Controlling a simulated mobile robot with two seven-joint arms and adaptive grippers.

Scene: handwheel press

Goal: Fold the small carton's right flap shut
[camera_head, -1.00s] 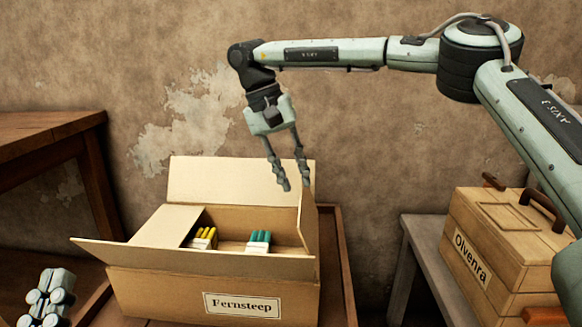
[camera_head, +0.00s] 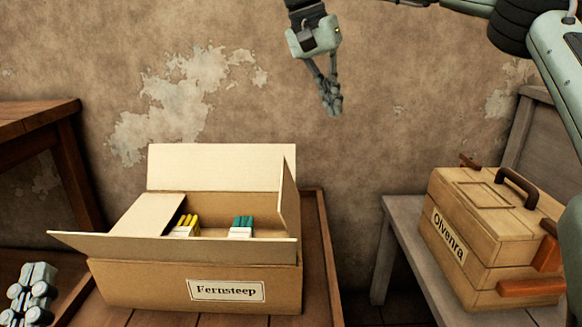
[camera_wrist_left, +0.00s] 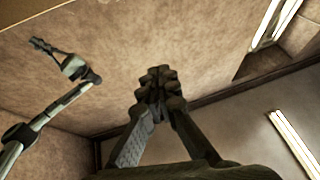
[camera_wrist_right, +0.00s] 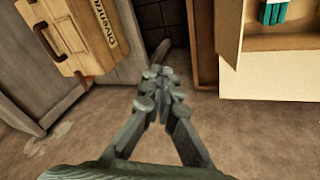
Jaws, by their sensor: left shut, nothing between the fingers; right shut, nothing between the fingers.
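The small cardboard carton labelled Fernsteep (camera_head: 130,282) stands open at the lower left of the head view. Its left flap (camera_head: 147,214) is folded inward over the left part of the opening. Its right flap (camera_head: 288,200) stands roughly upright, the back flap (camera_head: 222,168) is up, and the front flap (camera_head: 170,248) leans outward. Part of the carton also shows in the right wrist view (camera_wrist_right: 270,86). My right gripper (camera_head: 333,108) is shut and empty, above and right of the carton, apart from it. My left gripper (camera_head: 32,290) is shut and empty at the lower left, beside the carton.
Yellow items (camera_head: 188,224) and green items (camera_head: 241,225) sit inside the carton. The carton rests on a wooden rimmed stand (camera_head: 322,270). A wooden Olvenra case (camera_head: 490,235) sits on a grey bench (camera_head: 402,215) at right. A wooden table (camera_head: 40,115) stands at left.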

